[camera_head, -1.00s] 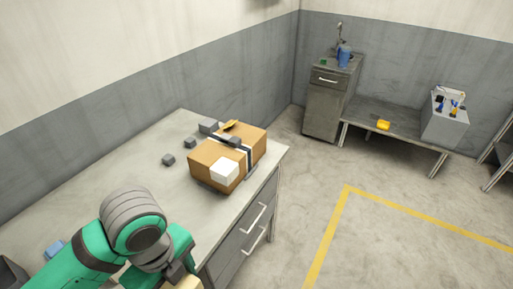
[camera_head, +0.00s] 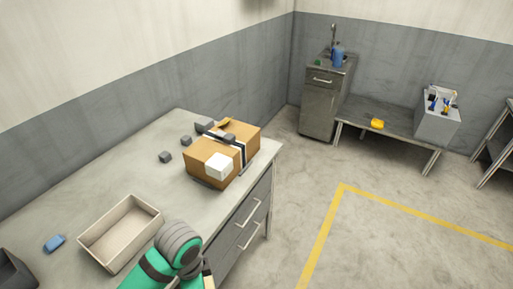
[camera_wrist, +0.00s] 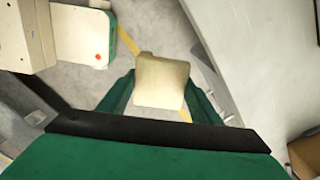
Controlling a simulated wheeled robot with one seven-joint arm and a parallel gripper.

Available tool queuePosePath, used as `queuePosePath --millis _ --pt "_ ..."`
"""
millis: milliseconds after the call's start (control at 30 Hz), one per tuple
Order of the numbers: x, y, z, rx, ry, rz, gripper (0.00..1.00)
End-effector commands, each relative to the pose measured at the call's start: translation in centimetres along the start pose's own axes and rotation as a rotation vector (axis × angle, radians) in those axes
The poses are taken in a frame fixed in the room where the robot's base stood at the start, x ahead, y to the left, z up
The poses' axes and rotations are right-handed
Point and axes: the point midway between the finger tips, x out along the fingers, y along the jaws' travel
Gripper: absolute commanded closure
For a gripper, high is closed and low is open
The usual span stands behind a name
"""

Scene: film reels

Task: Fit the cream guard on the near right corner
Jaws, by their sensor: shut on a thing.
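The cream guard (camera_wrist: 162,80) is held between the two green fingers of my gripper (camera_wrist: 160,97) in the wrist view, with floor below it. In the head view my gripper is mostly hidden at the bottom edge. A cardboard box (camera_head: 240,155) sits on the workbench near its right edge, well ahead of my gripper. It has a dark and white band across it, a white patch (camera_head: 219,167) at its near end and a dark grey piece (camera_head: 229,137) on top. In the wrist view part of the box (camera_wrist: 307,155) shows at the lower right.
On the workbench (camera_head: 135,165) lie small grey blocks (camera_head: 165,156), an empty beige tray (camera_head: 150,207), a blue block (camera_head: 54,243) and a dark bin (camera_head: 14,270). Bare bench lies between tray and box. Open floor lies right of the bench, marked with a yellow line (camera_head: 325,230).

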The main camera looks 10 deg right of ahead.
Motion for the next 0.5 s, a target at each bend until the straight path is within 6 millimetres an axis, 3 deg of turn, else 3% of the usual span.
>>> queuePosePath --millis 33,200,500 --pt "2.3 -0.5 -0.9 -0.104 0.007 0.009 0.64" --pt "9.0 -2.4 -2.8 -0.461 0.005 0.009 0.64" --pt "19.0 -5.4 -5.7 -1.000 0.001 0.009 0.64"
